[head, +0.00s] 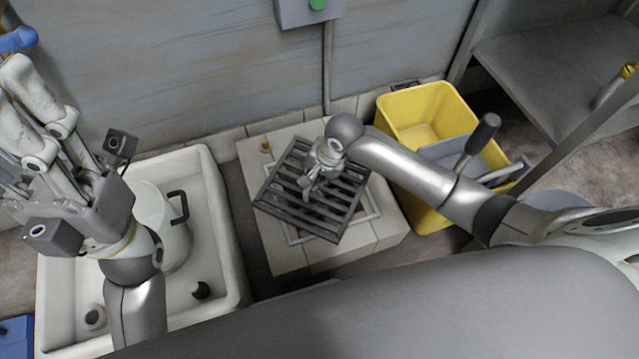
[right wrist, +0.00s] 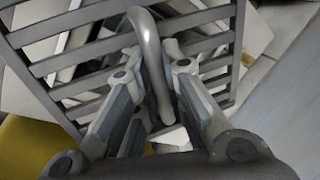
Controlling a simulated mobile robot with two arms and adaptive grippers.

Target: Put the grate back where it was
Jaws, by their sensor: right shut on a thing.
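The dark slatted grate (head: 325,213) is over the square drain frame (head: 365,212) in the tiled block (head: 262,160). It is turned relative to the frame, whose light edges show beyond it at the right and front. I cannot tell if it touches the block. My right gripper (head: 312,182) is shut on the looped handle of the grate; the handle (right wrist: 150,60) shows between the fingers in the right wrist view, with slats (right wrist: 85,45) behind. My left gripper (head: 15,95) is open and empty over the left side, away from the grate, its fingertips partly at the picture edge.
A white sink basin (head: 228,235) holding a white pot (head: 170,215) stands left of the block. A yellow bucket (head: 425,105) with a grey insert stands close on the right. A metal shelf (head: 560,65) is at the far right. A wall (head: 200,60) closes the back.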

